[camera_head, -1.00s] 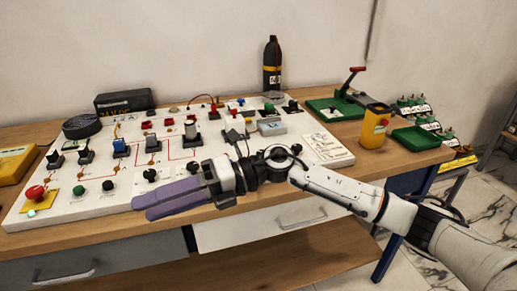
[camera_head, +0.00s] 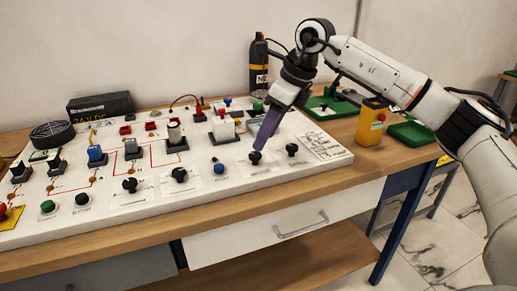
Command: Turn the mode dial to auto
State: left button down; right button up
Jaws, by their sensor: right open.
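Several black knobs stand along the front of the white panel (camera_head: 200,205); their labels are too small to read, so I cannot tell by label which is the mode dial. My right gripper (camera_head: 262,143) points steeply down, with its purple fingers at one black knob (camera_head: 255,158) near the panel's right front. The fingers overlap each other in this view, and I cannot tell whether they touch the knob or stand around it. The gripper is open. Another black knob (camera_head: 292,149) is just right of it. My left gripper is out of view.
More black knobs (camera_head: 179,174) and a blue button (camera_head: 219,168) are to the left. Upright switches (camera_head: 96,155) stand farther back. A yellow box (camera_head: 370,122) and green trays (camera_head: 411,133) are on the right.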

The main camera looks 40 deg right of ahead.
aim_at(256, 154)
jog(key=x, duration=0.5)
jog(key=shift+w+a+f, duration=0.1)
jog(key=shift+f, duration=0.05)
jog(key=c, duration=1.1)
jog(key=shift+o, duration=0.2)
